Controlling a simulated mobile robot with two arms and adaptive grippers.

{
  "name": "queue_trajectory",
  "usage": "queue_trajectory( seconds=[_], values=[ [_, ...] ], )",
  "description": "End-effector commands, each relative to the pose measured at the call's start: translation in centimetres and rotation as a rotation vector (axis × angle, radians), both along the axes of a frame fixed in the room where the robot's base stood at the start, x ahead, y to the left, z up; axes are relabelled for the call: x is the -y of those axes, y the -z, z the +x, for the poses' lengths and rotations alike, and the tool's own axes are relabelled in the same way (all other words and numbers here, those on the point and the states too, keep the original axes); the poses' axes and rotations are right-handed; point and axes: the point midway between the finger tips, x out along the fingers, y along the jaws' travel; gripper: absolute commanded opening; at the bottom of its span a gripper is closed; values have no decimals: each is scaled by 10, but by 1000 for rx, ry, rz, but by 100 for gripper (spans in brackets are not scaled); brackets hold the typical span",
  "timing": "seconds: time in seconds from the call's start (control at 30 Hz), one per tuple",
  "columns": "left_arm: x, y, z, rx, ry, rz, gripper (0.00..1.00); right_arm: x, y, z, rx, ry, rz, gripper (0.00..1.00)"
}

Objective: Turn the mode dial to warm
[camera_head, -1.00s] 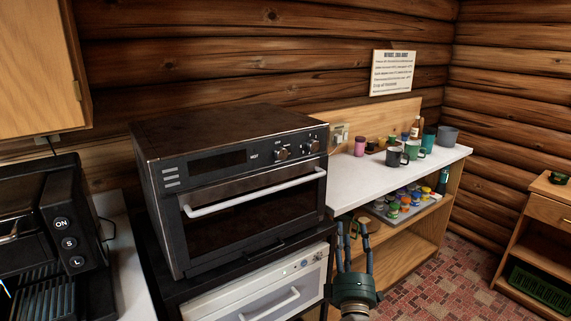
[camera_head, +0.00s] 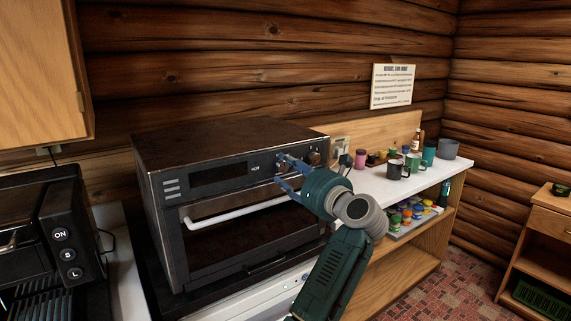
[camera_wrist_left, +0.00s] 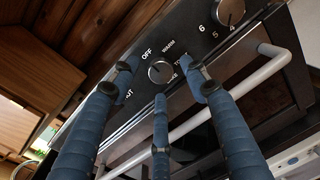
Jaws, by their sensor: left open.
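The black oven (camera_head: 200,210) has a mode dial, a small round knob on its front panel. In the left wrist view the mode dial (camera_wrist_left: 160,70) sits between my blue fingertips, with the words OFF and WARM printed above it. The fine setting of its pale mark is hard to read. My left gripper (camera_head: 284,172) is open at the panel, and its fingers partly hide the dial in the head view. In the left wrist view my left gripper (camera_wrist_left: 160,85) has its fingers spread around the dial, and contact cannot be told. My right gripper is not in view.
A second numbered dial (camera_wrist_left: 230,12) lies close to the right of the mode dial. The white oven handle (camera_head: 235,209) runs just below the panel. A counter (camera_head: 385,185) with mugs and jars stands at right. Another black appliance (camera_head: 62,225) stands at left.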

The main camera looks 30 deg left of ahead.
Motion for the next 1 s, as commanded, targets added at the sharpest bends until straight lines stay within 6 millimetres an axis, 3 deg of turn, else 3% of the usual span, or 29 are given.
queue_trajectory(
  seconds=[0.2,0.5,0.73,0.77,0.8,0.9,1.0],
  values=[
    [-18,0,9,-1,0,2,46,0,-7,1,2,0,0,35],
    [-20,1,10,-1,1,1,46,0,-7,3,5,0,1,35],
    [-20,1,10,-1,1,1,2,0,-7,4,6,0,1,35],
    [-20,1,10,-1,1,1,1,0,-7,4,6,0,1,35],
    [-20,1,10,-1,1,1,29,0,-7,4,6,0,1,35],
    [-20,1,10,-1,1,1,46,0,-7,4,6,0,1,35],
    [-20,1,10,-1,1,1,46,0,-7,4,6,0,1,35]
  ],
)
